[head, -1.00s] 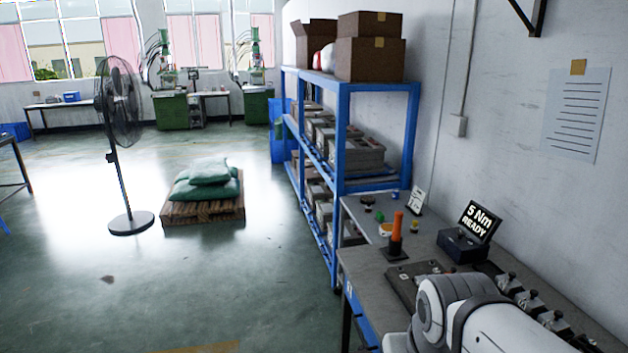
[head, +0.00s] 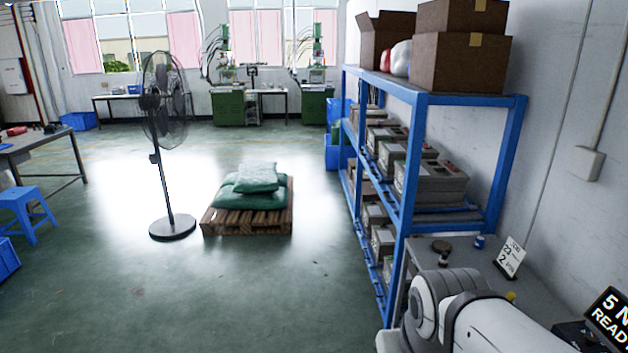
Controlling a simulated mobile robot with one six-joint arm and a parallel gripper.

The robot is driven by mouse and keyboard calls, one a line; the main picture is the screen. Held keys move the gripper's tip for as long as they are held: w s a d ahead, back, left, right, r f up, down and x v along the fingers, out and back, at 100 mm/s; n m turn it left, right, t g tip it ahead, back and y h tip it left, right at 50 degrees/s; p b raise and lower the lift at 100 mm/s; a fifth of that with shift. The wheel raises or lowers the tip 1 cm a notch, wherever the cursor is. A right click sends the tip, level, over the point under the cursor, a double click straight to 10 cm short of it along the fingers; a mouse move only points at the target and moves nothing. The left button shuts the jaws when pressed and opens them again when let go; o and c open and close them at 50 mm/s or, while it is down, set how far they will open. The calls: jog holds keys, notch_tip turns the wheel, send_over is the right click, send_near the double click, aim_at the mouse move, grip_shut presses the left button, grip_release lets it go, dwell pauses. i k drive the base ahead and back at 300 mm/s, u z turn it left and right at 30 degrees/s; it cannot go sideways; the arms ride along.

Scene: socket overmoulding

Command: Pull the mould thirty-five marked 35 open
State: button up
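Several grey box-shaped moulds stand on the blue shelf rack (head: 409,170) at the right. One mould (head: 430,182) sits at the near end of the middle shelf. More moulds (head: 384,242) stand on the lower shelf. I cannot read any number on them, so I cannot tell which is marked 35. Part of my white and grey arm shows at the bottom right, in front of the bench. My gripper is outside the view.
A bench (head: 540,268) with a number card (head: 509,258) and a torque display (head: 609,318) stands beside the rack. A pallet with green sacks (head: 248,218) and a standing fan (head: 172,228) are on the floor. Open floor lies left of the rack.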

aim_at(441, 187)
jog(key=u, duration=0.35)
jog(key=i, duration=2.35)
jog(key=z, duration=0.4)
jog(key=i, duration=0.8)
jog(key=z, duration=0.1)
